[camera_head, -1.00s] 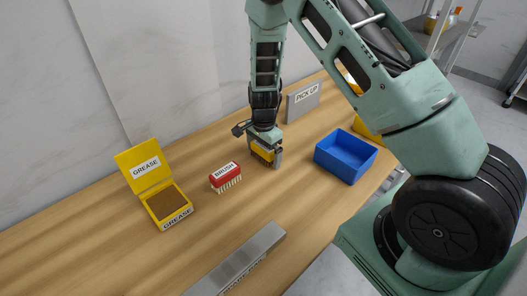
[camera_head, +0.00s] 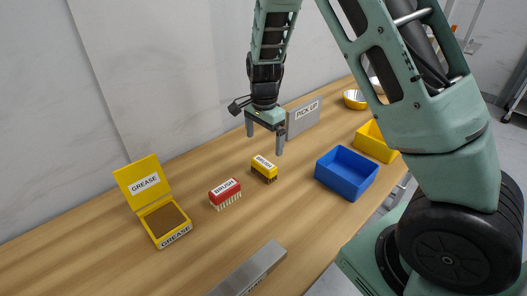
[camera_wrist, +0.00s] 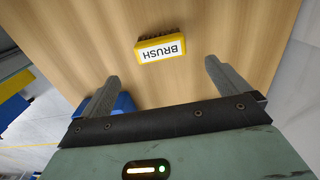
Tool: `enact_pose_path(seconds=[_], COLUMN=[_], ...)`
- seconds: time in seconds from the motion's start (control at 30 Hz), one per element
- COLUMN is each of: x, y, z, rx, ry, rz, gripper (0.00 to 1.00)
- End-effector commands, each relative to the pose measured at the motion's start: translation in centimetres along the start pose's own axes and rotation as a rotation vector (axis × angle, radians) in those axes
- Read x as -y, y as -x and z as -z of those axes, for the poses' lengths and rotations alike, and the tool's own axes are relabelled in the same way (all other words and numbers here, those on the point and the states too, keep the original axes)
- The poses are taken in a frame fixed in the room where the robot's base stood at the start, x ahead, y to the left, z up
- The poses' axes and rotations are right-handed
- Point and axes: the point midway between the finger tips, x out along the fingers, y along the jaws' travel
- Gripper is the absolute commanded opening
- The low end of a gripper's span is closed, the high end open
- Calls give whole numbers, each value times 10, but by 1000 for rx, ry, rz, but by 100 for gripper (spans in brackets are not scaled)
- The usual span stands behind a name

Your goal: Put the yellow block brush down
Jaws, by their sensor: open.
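The yellow block brush (camera_head: 264,169) stands on the wooden table with its bristles down and its white BRUSH label showing. It is right of the red brush (camera_head: 225,193) in the head view. My gripper (camera_head: 264,142) is above the yellow brush, open and empty, with clear space between its fingers and the brush. In the wrist view the yellow brush (camera_wrist: 160,49) lies beyond the two spread fingers (camera_wrist: 160,75), touched by neither.
An open yellow grease box (camera_head: 166,222) is at the left. A blue bin (camera_head: 346,173) and a yellow bin (camera_head: 375,142) are at the right. A grey PICK UP sign (camera_head: 303,117) stands behind. A grey metal bar (camera_head: 250,271) lies at the front.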

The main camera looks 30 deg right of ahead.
Motion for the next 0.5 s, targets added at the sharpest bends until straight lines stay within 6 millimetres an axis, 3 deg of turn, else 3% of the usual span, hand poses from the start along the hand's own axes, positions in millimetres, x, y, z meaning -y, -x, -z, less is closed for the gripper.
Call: enact_pose_path(seconds=[0.07,0.13,0.27,0.3,0.4,0.5], x=[-2,-8,-39,-56,-108,-161], y=[7,16,45,56,80,97], z=[-10,-32,-109,-137,-195,-231], rx=[11,35,105,123,142,124], ry=[35,131,494,647,1048,1420], rz=[3,7,30,40,65,80], gripper=[100,100,100,100,100,100])
